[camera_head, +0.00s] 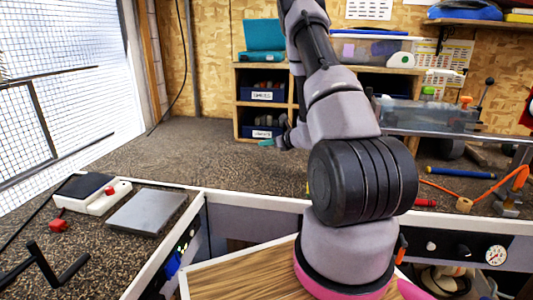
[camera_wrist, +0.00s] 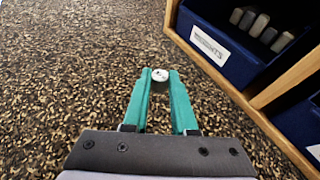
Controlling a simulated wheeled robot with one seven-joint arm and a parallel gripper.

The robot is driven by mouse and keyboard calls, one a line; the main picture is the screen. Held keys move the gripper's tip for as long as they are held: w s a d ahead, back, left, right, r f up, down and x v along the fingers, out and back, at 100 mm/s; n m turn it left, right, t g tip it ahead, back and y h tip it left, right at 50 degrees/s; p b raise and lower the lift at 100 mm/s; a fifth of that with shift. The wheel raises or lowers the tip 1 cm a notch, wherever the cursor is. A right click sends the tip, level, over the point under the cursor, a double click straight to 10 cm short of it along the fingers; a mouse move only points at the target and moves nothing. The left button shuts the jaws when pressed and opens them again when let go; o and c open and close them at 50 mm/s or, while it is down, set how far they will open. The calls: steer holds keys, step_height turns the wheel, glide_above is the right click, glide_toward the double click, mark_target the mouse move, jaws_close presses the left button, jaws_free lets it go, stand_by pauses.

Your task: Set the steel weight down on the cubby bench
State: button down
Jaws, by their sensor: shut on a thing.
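The steel weight (camera_wrist: 160,75) is a small, round, bright-topped piece between the tips of my teal fingers in the wrist view. My gripper (camera_wrist: 161,82) is shut on it. The cubby bench (camera_wrist: 70,70) is the dark speckled top below them. I cannot tell whether the weight touches it. In the head view my gripper (camera_head: 270,142) is low over the back of the bench (camera_head: 215,152), close to the front of the wooden cubby (camera_head: 238,105). I cannot make out the weight there.
A blue labelled bin (camera_wrist: 228,52) with several grey pieces sits in the cubby, right of my gripper. A grey scale plate (camera_head: 147,211) and a white switch box (camera_head: 92,195) lie at the front left. The bench left of my gripper is clear.

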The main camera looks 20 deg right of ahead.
mark_target(267, 157)
step_height(267, 157, down, 4)
steer(key=shift+f, duration=0.1)
steer(key=c, duration=0.7)
jaws_free()
